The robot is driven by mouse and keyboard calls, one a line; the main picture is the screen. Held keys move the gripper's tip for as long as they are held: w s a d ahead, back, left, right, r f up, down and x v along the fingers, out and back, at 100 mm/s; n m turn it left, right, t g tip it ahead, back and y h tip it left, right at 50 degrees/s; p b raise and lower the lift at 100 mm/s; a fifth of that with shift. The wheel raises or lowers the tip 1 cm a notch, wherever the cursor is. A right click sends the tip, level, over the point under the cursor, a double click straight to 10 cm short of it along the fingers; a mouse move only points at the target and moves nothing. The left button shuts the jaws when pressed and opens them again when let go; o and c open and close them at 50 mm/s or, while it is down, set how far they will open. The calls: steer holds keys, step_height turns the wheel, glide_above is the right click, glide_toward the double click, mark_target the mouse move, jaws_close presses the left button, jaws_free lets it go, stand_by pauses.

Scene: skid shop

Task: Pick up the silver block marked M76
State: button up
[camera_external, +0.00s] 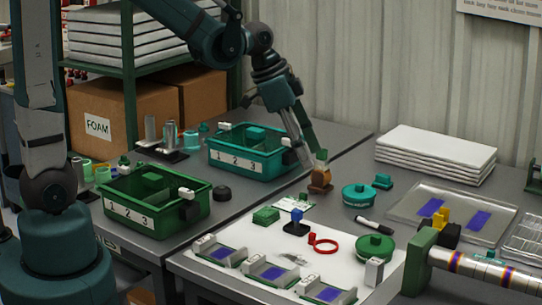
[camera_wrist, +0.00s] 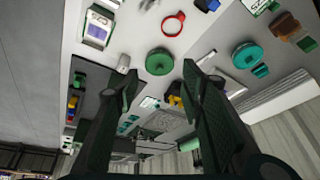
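A small upright silver-grey block (camera_external: 374,271) stands at the front right of the white mat, close to the green round lid. A pale block beside the green lid in the wrist view (camera_wrist: 124,63) appears to be the same one. I cannot read a marking on it in either view. My gripper (camera_external: 313,160) is above the back of the mat, near the brown stamp-like piece, well apart from the block. In the wrist view my gripper (camera_wrist: 159,76) has its two dark fingers spread, with nothing held between them.
The green lid (camera_external: 375,248), red ring (camera_external: 323,244), blue-topped piece (camera_external: 296,224) and brown piece (camera_external: 319,181) stand on or by the mat. A roller with a green end (camera_external: 418,262) is right of the block. Green (camera_external: 158,221) and teal (camera_external: 250,172) bins are left.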

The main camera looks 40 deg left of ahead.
steer(key=d+f+m+g+b, duration=0.2)
steer(key=d+f+m, duration=0.2)
steer(key=d+f, duration=0.5)
steer(key=m+g, duration=0.1)
steer(key=m, duration=0.1)
glide_toward(375, 261)
step_height(375, 261, down, 2)
steer(key=shift+s+d+f+m+h+b, duration=0.1)
steer(key=shift+d+f+m+h+b, duration=0.05)
steer(key=shift+f+m+h+b, duration=0.3)
steer(key=shift+r, duration=0.1)
steer(key=shift+x, duration=1.3)
steer(key=shift+b+x, duration=1.1)
steer(key=shift+x, duration=1.55)
